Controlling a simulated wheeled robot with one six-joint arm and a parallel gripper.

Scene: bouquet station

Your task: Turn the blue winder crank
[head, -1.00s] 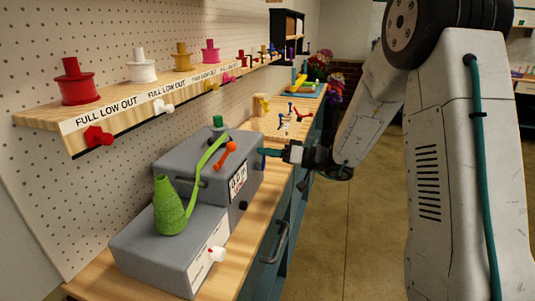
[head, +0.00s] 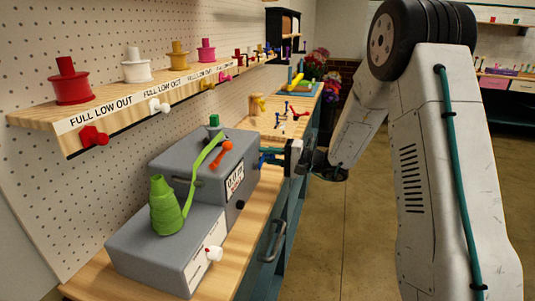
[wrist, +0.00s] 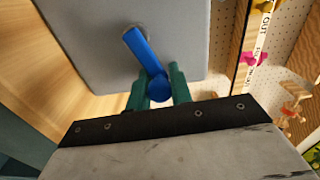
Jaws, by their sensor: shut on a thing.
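The blue winder crank (wrist: 147,65) sticks out from the grey winder box (wrist: 190,25) in the wrist view. Its arm runs from the box face down to a round knob between the fingers. My gripper (wrist: 158,88) has teal fingers, one on each side of the knob, and is shut on it. In the head view my gripper (head: 271,156) is at the far right side of the grey winder box (head: 175,162), and the crank is mostly hidden there.
A shelf of coloured spools (head: 138,68) with small cranks below runs along the pegboard (head: 60,130). Loose coloured pieces (head: 284,109) lie on the bench behind my gripper. A drawer handle (head: 274,241) juts from the bench front. The floor (head: 325,230) at right is clear.

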